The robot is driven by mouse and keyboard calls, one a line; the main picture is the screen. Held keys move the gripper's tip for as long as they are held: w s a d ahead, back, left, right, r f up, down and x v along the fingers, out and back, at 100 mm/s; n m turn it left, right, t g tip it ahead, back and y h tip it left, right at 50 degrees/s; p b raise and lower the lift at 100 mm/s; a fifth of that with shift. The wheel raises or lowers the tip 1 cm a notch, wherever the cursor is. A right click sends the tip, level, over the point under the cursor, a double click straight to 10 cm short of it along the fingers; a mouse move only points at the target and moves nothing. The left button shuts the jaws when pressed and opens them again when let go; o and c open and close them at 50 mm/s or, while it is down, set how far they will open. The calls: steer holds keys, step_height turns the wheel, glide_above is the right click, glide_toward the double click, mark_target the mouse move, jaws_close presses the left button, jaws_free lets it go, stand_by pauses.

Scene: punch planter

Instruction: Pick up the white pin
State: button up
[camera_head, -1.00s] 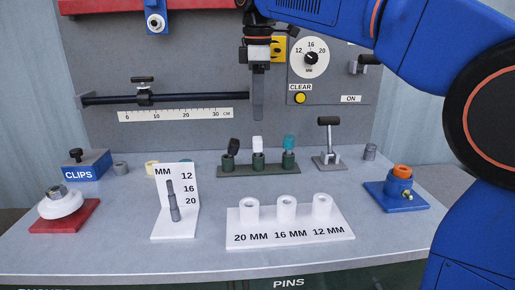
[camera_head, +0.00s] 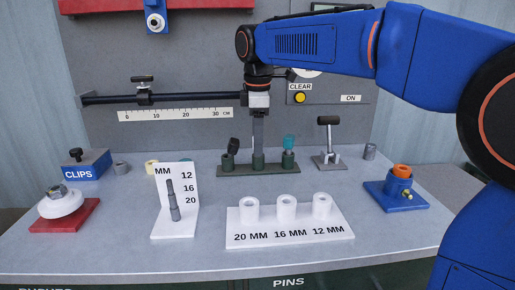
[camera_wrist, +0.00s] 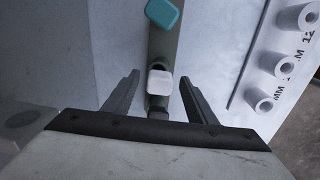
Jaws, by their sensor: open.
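The white pin (camera_wrist: 159,82) stands in the middle socket of a dark green rack, and its pale square top shows between my fingers in the wrist view. In the head view my gripper (camera_head: 259,134) hides the white pin. My gripper also shows in the wrist view (camera_wrist: 160,92), with its two fingers apart on either side of the pin and not touching it. The green rack (camera_head: 232,172) also holds a black pin (camera_head: 234,144) at left and a teal pin (camera_head: 289,142) at right. The teal pin also shows in the wrist view (camera_wrist: 163,12).
A white block (camera_head: 290,238) with three sockets marked 20, 16 and 12 MM stands in front. A lever (camera_head: 328,140) stands right of the rack. A white MM gauge stand (camera_head: 187,228) is at front left. A blue base (camera_head: 408,200) is at right.

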steer(key=c, duration=1.2)
